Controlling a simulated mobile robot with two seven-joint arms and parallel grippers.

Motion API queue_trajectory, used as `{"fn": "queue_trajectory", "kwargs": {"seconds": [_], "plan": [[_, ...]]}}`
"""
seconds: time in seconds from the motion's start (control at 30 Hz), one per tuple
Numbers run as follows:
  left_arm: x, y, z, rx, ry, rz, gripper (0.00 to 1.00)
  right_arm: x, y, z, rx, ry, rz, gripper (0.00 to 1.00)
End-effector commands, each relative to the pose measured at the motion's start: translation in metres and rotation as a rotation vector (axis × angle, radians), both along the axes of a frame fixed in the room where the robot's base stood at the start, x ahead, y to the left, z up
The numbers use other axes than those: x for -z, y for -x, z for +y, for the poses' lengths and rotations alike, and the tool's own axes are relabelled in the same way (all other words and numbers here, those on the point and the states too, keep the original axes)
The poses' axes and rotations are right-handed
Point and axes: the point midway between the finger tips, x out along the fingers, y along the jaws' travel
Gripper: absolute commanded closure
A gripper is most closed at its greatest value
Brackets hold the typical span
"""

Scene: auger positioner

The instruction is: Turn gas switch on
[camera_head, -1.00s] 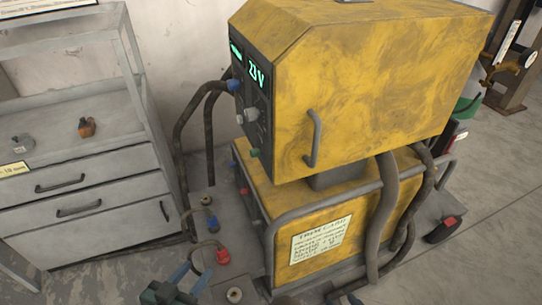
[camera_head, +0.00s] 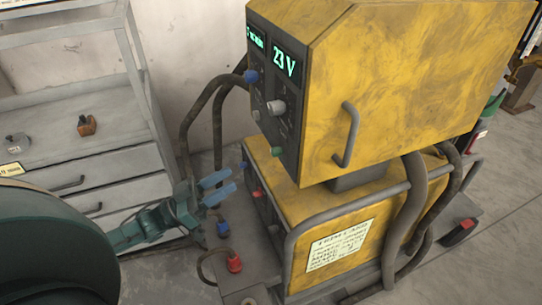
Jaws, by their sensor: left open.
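The yellow machine (camera_head: 410,80) has a dark front panel with lit green displays, one reading 23 V. On that panel are a blue knob (camera_head: 251,76), a grey knob (camera_head: 276,107) and a green knob (camera_head: 277,151). A red control (camera_head: 257,193) sits on the lower unit's front. I cannot tell which control is the gas switch. My left gripper (camera_head: 217,187), with blue fingertips, is open and empty, left of the lower unit and apart from the panel. My right gripper is not in view.
Dark hoses (camera_head: 188,125) loop behind the panel's left side. A grey drawer cabinet (camera_head: 110,175) stands at the left, with an orange item (camera_head: 87,125) on top. Red (camera_head: 234,263) and blue (camera_head: 223,229) connectors are below the gripper. A grey handle (camera_head: 348,135) and rails project from the machine.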

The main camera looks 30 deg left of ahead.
Motion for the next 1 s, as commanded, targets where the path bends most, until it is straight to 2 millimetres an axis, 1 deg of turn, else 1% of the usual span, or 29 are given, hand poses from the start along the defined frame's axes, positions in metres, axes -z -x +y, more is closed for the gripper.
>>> {"fn": "queue_trajectory", "kwargs": {"seconds": [0.03,0.3,0.5,0.7,0.97,1.0], "plan": [[-0.007,-0.007,-0.007,0.002,0.002,-0.005,0.59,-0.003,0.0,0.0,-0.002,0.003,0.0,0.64],[-0.029,-0.047,-0.043,0.0,0.001,-0.006,0.59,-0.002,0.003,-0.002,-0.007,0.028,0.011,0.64],[-0.039,-0.068,-0.062,-0.001,0.001,-0.002,0.59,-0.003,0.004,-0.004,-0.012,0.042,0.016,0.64],[-0.042,-0.076,-0.069,-0.002,-0.001,-0.001,0.59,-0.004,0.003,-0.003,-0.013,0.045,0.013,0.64],[-0.042,-0.077,-0.07,-0.001,-0.001,0.0,0.59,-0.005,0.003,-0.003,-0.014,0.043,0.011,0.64],[-0.042,-0.077,-0.07,-0.001,-0.001,0.0,0.61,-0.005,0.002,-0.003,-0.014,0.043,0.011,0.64]]}}
